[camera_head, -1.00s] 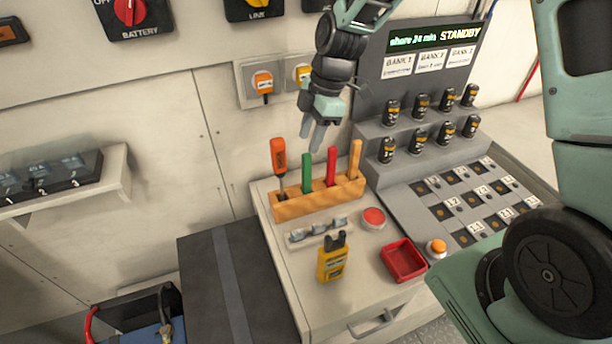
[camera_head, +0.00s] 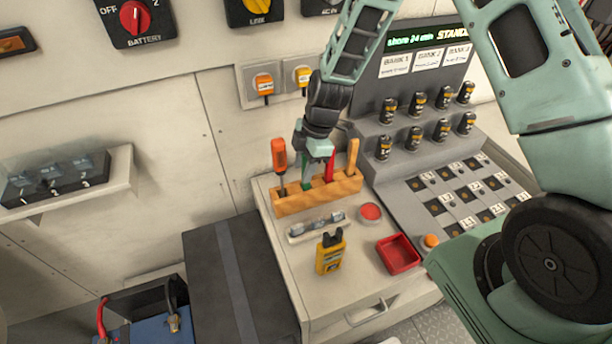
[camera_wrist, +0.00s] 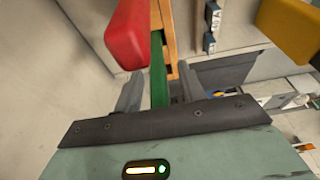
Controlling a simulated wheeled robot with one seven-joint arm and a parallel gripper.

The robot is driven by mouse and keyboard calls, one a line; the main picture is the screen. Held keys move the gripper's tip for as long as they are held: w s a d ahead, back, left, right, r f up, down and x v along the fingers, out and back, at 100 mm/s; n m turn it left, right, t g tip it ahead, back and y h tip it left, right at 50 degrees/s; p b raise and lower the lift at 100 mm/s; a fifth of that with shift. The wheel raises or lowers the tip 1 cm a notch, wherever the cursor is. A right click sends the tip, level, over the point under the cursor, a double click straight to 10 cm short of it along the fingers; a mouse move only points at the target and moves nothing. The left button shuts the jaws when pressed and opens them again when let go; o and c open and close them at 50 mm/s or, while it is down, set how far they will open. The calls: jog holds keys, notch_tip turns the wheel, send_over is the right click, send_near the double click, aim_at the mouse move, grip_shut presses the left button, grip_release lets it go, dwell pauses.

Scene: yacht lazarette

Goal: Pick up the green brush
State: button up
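The green brush (camera_wrist: 158,75) stands in the wooden tool rack (camera_head: 290,207) on the bench. In the head view my gripper (camera_head: 314,170) is lowered over it and hides most of it. In the wrist view the green handle runs between the two fingers of my gripper (camera_wrist: 160,92). A gap shows on each side, so the fingers are open around the handle. The lower part of the brush is hidden.
A red handle (camera_head: 330,163) stands close beside my gripper. An orange screwdriver (camera_head: 279,155) is to the left and a tan handle (camera_head: 352,157) to the right. A yellow meter (camera_head: 330,254) and a red tray (camera_head: 399,254) lie in front.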

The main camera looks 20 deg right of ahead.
jog(key=c, duration=0.9)
grip_shut()
jog(key=shift+r, duration=0.1)
